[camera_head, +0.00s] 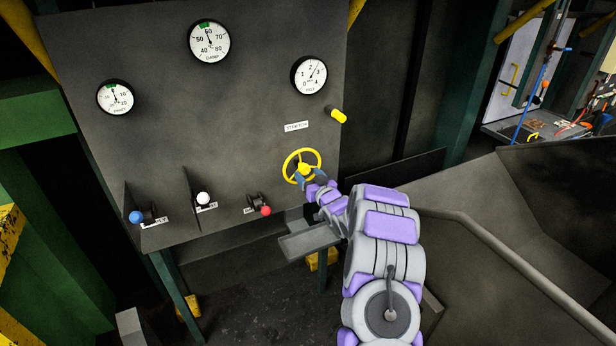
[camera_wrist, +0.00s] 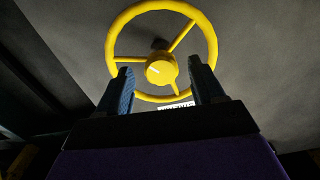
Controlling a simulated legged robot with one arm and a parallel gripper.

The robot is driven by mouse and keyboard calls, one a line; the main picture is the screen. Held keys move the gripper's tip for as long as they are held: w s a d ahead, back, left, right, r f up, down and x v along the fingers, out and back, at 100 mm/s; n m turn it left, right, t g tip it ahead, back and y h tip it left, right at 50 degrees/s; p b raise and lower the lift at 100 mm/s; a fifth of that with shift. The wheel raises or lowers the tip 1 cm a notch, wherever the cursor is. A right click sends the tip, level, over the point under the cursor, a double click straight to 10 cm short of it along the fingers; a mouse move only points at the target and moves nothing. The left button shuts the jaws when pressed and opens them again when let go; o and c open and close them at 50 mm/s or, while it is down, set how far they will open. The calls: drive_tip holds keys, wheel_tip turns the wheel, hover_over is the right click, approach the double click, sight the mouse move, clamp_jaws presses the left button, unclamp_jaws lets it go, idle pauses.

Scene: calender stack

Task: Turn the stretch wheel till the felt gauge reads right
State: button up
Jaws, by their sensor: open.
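The yellow stretch wheel (camera_head: 291,154) is mounted on the grey panel, below a label that appears to read STRETCH (camera_head: 297,127). In the wrist view the wheel (camera_wrist: 122,21) fills the upper middle, with its hub (camera_wrist: 161,68) between my fingers. My gripper (camera_head: 308,174) is at the wheel's lower part; in the wrist view my gripper (camera_wrist: 162,85) is open, one finger on each side of the hub. I cannot tell whether the fingers touch the wheel. The felt gauge (camera_head: 309,75) is above the wheel, with numbers 0 to 4 and its needle pointing up and right, between 2 and 3.
Two more gauges, a damp gauge (camera_head: 208,41) and a left gauge (camera_head: 115,97), are on the panel. Levers with blue (camera_head: 135,217), white (camera_head: 203,198) and red (camera_head: 266,211) knobs stick out along its lower edge. A yellow-ended handle (camera_head: 338,115) projects right of the wheel. A grey tray (camera_head: 308,243) lies below the wheel.

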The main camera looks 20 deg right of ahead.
drive_tip(key=shift+w+a+r, duration=0.1)
drive_tip(key=shift+w, duration=0.5)
drive_tip(key=shift+d, duration=0.2)
drive_tip(key=shift+c, duration=0.8)
drive_tip(key=shift+a, duration=0.1)
clamp_jaws()
